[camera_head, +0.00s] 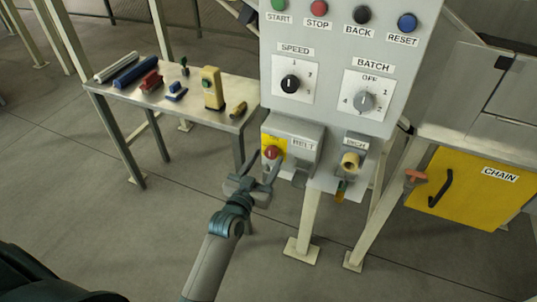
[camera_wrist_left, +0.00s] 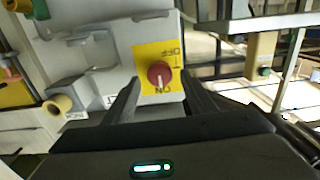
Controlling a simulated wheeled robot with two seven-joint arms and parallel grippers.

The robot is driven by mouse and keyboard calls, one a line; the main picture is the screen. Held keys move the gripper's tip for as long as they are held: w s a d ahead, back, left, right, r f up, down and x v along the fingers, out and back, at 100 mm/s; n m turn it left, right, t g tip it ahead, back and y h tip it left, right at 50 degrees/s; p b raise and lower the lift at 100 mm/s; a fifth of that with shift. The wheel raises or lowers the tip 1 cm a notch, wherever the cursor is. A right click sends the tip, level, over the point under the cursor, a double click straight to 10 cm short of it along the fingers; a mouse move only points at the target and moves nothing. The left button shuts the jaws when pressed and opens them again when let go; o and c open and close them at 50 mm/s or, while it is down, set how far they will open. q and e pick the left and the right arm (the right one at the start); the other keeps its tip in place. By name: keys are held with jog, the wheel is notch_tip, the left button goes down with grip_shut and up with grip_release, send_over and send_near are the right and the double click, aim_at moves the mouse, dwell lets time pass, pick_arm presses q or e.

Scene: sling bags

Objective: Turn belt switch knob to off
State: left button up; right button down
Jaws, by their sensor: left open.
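The belt switch knob (camera_head: 271,152) is a round red knob on a yellow plate, on the grey box labelled BELT (camera_head: 303,146) under the control panel. In the left wrist view the red knob (camera_wrist_left: 160,74) carries a white pointer line directed at ON; OFF is marked at the plate's opposite end. My left gripper (camera_head: 263,172) is open just in front of the knob. In the left wrist view its fingers (camera_wrist_left: 160,95) stand on either side below the knob, and I cannot tell whether they touch it. My right gripper is not in view.
The grey control panel (camera_head: 331,66) with dials and buttons stands above the switch. A second box with a tan knob (camera_head: 350,162) is to its right. A metal table (camera_head: 205,118) with small objects stands left. A yellow CHAIN door (camera_head: 470,190) is at right.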

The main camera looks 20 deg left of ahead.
pick_arm(q)
jog(key=shift+w, duration=1.05)
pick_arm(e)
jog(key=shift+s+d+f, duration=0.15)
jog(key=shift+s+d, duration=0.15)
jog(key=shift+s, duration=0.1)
pick_arm(q)
jog(key=shift+c, duration=0.4)
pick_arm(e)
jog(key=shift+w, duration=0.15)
pick_arm(q)
jog(key=c, duration=1)
jog(key=shift+o, duration=0.2)
